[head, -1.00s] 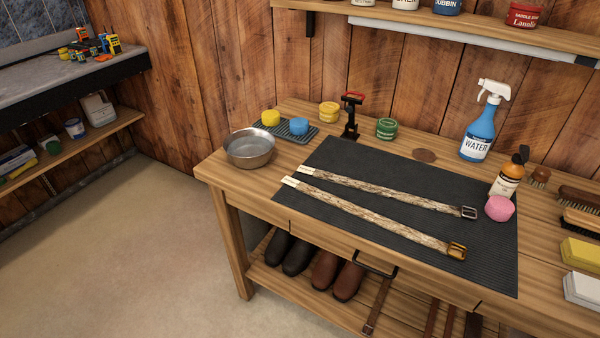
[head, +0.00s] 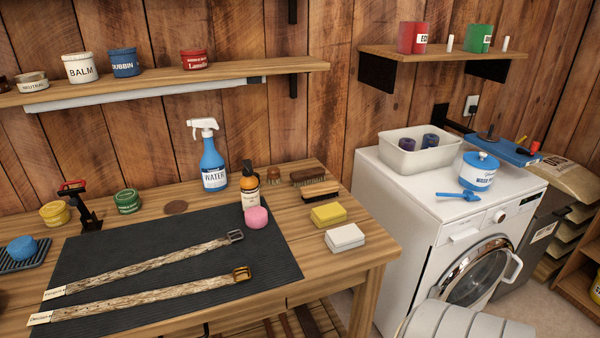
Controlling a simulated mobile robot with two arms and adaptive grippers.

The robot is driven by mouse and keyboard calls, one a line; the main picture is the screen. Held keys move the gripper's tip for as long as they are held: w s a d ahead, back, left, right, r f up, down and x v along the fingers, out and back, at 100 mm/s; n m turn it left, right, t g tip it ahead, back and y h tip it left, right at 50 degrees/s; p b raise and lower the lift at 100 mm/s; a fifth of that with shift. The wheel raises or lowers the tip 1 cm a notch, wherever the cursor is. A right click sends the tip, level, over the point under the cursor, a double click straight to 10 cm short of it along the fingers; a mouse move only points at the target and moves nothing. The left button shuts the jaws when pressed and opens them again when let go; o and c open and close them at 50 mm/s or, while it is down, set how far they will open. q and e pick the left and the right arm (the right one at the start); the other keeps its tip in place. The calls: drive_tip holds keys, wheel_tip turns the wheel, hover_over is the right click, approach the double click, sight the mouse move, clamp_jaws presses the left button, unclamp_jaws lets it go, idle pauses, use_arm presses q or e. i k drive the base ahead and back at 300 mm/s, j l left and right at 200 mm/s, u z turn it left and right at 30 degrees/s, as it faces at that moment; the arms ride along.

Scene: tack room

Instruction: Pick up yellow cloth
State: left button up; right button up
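A yellow folded cloth (head: 328,215) lies on the right part of the wooden workbench in the head view. It sits just behind a white folded cloth (head: 345,238) and right of the black mat. A pink round sponge (head: 256,217) is to its left, at the mat's edge. Neither of my grippers is in the picture.
The workbench (head: 372,243) holds a black mat (head: 150,255) with two straps, a blue spray bottle (head: 213,165), an amber bottle (head: 250,187) and brushes (head: 320,190). A washing machine (head: 400,200) stands to the right, with a white bin (head: 405,160) on it. A shelf (head: 300,67) hangs above the bench.

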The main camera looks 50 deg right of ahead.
sight(325, 215)
drive_tip(key=z, duration=1.8)
